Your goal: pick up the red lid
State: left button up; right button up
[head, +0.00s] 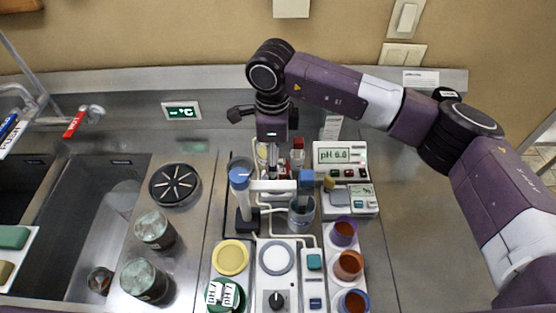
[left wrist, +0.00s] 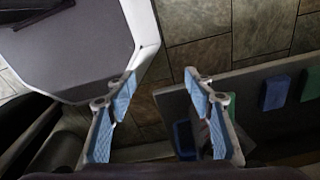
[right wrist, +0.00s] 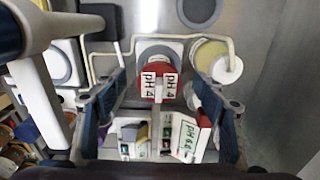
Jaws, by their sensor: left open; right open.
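The red lid (right wrist: 158,92) carries white "pH 4" labels and shows in the right wrist view. It lies in line with the gap between the open fingers of my right gripper (right wrist: 160,100). I cannot tell how far the fingers are from it or whether they touch it. In the head view my right gripper (head: 274,172) points down over the back of the bench rig, and its arm hides part of the things there. My left gripper (left wrist: 163,82) is open and empty above the floor, away from the bench.
A yellow lid (head: 230,257), a pale round plate (head: 277,257) and a green lid (head: 225,294) stand in front. Several coloured cups (head: 348,264) are at right. A pH meter (head: 340,158) stands behind. Glass jars (head: 145,279) are by the sink. The counter at far right is clear.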

jog(key=c, duration=0.8)
jog(key=shift+r+b, duration=0.35)
jog(key=shift+r, duration=0.2)
jog(key=shift+r+b, duration=2.35)
jog(key=shift+r, duration=7.1)
